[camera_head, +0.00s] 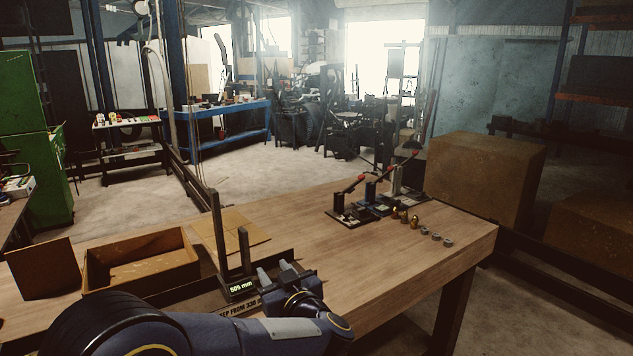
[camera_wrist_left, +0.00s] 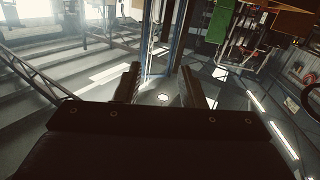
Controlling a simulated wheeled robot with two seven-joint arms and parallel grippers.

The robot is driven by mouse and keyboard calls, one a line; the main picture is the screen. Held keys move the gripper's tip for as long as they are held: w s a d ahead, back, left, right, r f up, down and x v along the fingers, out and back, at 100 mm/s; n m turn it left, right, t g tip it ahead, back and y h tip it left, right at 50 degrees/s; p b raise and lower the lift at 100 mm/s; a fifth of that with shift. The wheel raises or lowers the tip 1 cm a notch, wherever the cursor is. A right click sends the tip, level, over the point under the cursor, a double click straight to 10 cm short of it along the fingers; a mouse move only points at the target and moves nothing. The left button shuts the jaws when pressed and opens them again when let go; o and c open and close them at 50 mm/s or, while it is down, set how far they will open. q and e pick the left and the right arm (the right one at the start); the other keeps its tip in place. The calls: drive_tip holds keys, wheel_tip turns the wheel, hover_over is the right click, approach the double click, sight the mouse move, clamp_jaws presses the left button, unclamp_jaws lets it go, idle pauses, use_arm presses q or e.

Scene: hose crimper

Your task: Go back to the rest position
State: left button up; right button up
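My left gripper (camera_head: 277,272) is in front of the length gauge (camera_head: 237,288), low over the near part of the bench, with its arm coming in from the lower left. Its two fingers stand apart with nothing between them; this also shows in the left wrist view (camera_wrist_left: 158,88). The gauge has dark uprights and a display reading "505 mm". Three hand presses with red-tipped levers, such as the right one (camera_head: 398,181), stand at the back right of the bench. My right gripper is in neither view.
The wooden bench (camera_head: 340,265) is clear in its middle. Brass fittings (camera_head: 404,217) and grey rings (camera_head: 436,237) lie near its right end. A large brown box (camera_head: 485,180) stands beyond the bench.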

use_arm(q)
drive_tip(key=s+a+r+m+h, duration=0.3)
drive_tip(key=s+a+r+h, duration=0.3)
drive_tip(key=h, duration=0.5)
drive_tip(key=s+a+f+g, duration=0.2)
drive_tip(key=s+f, duration=0.3)
drive_tip(key=s, duration=0.5)
drive_tip(key=s+a+f+m+g+h, duration=0.1)
drive_tip(key=s+f+g, duration=0.3)
drive_tip(key=s, duration=0.6)
drive_tip(key=s+a+f+g, duration=0.3)
drive_tip(key=s+f, duration=0.3)
drive_tip(key=s, duration=0.4)
drive_tip(key=shift+m+g, duration=0.4)
